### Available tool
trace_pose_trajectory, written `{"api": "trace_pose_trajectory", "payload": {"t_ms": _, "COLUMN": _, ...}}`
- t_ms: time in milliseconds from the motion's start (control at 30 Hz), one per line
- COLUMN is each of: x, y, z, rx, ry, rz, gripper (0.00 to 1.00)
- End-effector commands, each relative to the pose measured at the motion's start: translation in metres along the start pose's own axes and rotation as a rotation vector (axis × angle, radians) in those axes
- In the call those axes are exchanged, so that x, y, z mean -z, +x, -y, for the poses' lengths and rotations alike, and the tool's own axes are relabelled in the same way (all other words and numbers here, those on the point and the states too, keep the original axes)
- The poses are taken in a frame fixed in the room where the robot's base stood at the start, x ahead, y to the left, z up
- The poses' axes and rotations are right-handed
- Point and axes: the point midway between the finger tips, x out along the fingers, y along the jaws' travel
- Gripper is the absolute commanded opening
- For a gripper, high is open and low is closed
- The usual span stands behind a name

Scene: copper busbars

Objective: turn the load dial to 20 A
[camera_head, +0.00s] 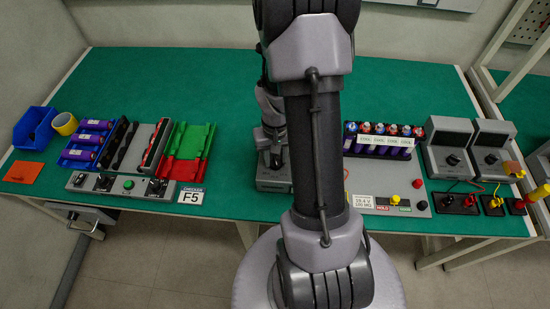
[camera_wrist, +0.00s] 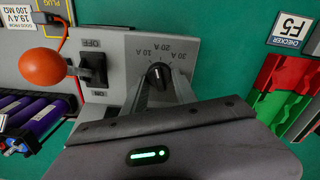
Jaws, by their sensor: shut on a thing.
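The load dial (camera_wrist: 159,72) is a small black knob on a grey panel (camera_wrist: 122,62) in the wrist view. Labels for 10 A, 20 A and 30 A, upside down in the picture, stand in an arc just beyond it. My gripper (camera_wrist: 161,84) reaches over the panel with its two fingers on either side of the knob, shut on it. The fingers hide part of the knob, and I cannot tell clearly which label its pointer faces. In the head view my arm hides the dial; part of the grey load unit (camera_head: 268,184) shows beside the arm.
An OFF/ON switch (camera_wrist: 93,68) and an orange ball-shaped knob (camera_wrist: 42,67) are beside the dial. Purple cells (camera_wrist: 38,118) lie at lower left. The checker's red and green trays (camera_head: 188,150) stand left of my arm. Green table is clear behind.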

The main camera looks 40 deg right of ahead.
Motion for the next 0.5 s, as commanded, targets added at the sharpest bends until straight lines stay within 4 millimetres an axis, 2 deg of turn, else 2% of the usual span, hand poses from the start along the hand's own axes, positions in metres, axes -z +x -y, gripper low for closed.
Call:
{"api": "trace_pose_trajectory", "payload": {"t_ms": 200, "x": 0.0001, "y": 0.0009, "z": -0.0008, "rx": 0.0, "ry": 0.149, "rz": -0.001, "gripper": 0.0}}
{"api": "trace_pose_trajectory", "payload": {"t_ms": 500, "x": -0.0001, "y": 0.0005, "z": -0.0015, "rx": 0.0, "ry": 0.28, "rz": -0.001, "gripper": 0.0}}
